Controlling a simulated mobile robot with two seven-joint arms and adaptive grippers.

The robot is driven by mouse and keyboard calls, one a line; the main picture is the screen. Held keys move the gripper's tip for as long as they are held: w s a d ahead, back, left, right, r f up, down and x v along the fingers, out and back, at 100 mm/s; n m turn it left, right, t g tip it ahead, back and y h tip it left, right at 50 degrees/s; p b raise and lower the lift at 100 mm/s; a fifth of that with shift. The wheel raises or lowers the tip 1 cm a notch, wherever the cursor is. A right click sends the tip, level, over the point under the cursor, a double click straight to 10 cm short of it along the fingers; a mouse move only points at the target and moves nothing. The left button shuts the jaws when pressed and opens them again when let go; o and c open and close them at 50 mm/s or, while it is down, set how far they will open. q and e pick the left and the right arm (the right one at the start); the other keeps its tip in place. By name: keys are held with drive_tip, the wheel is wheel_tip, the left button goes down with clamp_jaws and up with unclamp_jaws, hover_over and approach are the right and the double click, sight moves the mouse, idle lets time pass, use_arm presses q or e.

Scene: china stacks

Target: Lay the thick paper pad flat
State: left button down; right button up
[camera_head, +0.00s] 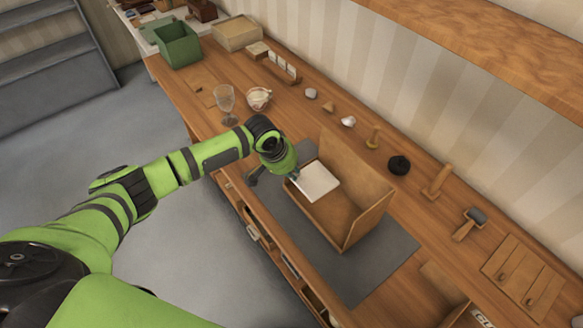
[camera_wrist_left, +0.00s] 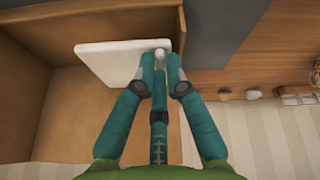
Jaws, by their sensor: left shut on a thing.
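The thick white paper pad (camera_head: 317,181) is at the left end of an open wooden box (camera_head: 368,212), over its inside. My left gripper (camera_head: 294,176) is shut on the pad's near left edge. In the left wrist view the pad (camera_wrist_left: 108,62) extends left from the teal fingers (camera_wrist_left: 161,60), which pinch its edge; a small pale round thing shows between the fingertips. The pad looks slightly tilted, and I cannot tell whether it touches the box floor. My right gripper is not in view.
The box stands on a grey mat (camera_head: 385,262) on the wooden bench. A wine glass (camera_head: 225,101) and a bowl (camera_head: 258,98) stand to the left. A black round thing (camera_head: 399,165) and several small tools line the wall side. Bare mat lies right of the box.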

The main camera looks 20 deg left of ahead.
use_arm(q)
drive_tip(key=shift+f+b, duration=1)
drive_tip(key=shift+f, duration=1.3)
drive_tip(key=shift+f, duration=0.3)
drive_tip(key=c, duration=1.2)
unclamp_jaws()
drive_tip(key=v, duration=1.2)
